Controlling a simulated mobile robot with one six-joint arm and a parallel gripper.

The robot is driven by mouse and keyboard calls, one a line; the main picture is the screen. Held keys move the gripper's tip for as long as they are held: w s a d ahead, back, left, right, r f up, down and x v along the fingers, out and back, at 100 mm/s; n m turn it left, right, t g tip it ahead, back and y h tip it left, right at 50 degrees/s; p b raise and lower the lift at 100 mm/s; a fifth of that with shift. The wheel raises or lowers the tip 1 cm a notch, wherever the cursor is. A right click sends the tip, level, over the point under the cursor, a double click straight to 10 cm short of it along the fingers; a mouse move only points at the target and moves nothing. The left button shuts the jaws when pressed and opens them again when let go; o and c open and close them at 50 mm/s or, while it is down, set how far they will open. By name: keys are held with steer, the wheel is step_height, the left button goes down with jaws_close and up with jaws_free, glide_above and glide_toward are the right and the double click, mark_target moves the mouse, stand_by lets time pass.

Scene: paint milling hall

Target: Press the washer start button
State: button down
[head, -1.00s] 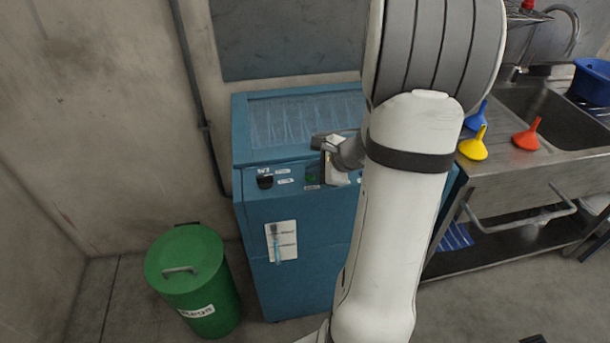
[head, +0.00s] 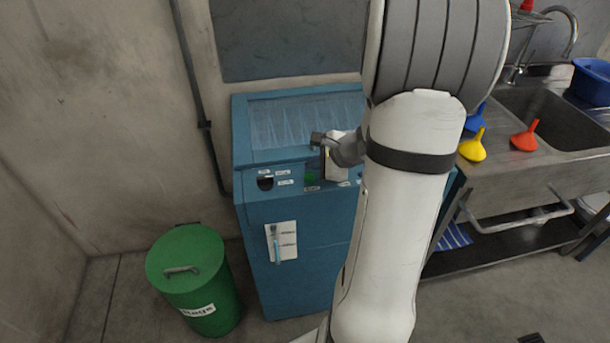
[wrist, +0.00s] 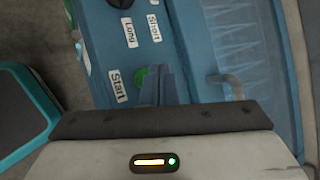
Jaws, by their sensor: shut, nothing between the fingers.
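The washer (head: 300,225) is a blue cabinet with a ribbed, translucent lid and a labelled front panel. Its green start button (head: 311,177) shows just below my gripper (head: 326,158) in the head view. In the wrist view the green button (wrist: 141,77) sits beside the "Start" label (wrist: 118,84), partly covered by my fingers. My gripper (wrist: 161,72) is shut and empty, with its fingertips over the panel just beside the button. I cannot tell whether they touch the panel.
A green lidded bin (head: 195,280) stands left of the washer. A steel sink (head: 565,125) is on the right, with a yellow funnel (head: 472,148) and a red-orange funnel (head: 525,137) beside it. "Long" and "Short" labels (wrist: 130,32) are on the panel.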

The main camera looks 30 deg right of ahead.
mark_target(313, 178)
step_height(313, 178, up, 5)
steer(key=p, duration=0.3)
stand_by(0.8)
